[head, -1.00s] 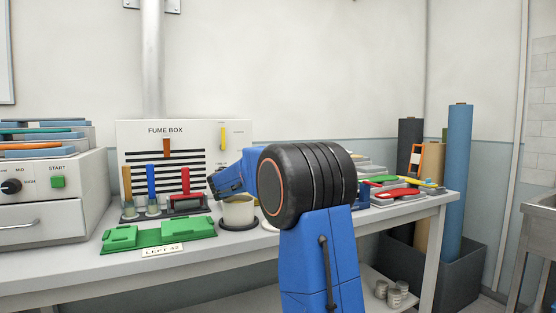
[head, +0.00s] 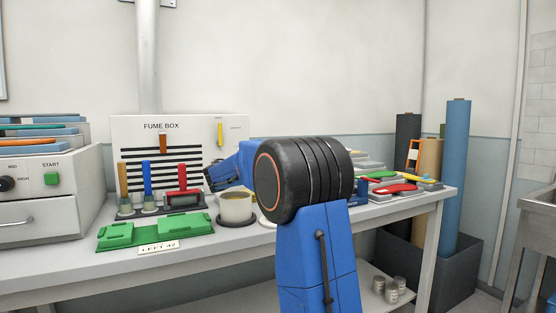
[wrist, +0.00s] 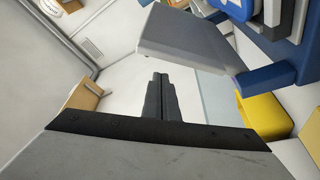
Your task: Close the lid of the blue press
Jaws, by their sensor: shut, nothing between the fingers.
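In the wrist view, my gripper (wrist: 160,78) points ahead with its two dark fingers together and nothing between them. A blue body (wrist: 267,80) with a raised grey slab (wrist: 185,45) stands at the upper right of that view; it looks like the blue press with its lid up, but I cannot be sure. The slab is tilted, ahead and to the right of the fingers, and no contact shows. In the head view I cannot make out the press; my arm covers the middle of the bench. My fingertips cannot be told there.
The bench (head: 60,262) holds a green mould (head: 155,230), a cup (head: 236,207) and a rack of coloured-handled tools (head: 165,205). The fume box (head: 125,140) is behind. A grey machine (head: 50,195) stands left. Rolls (head: 455,180) stand beyond the right end. A yellow thing (wrist: 265,112) is right of my fingers.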

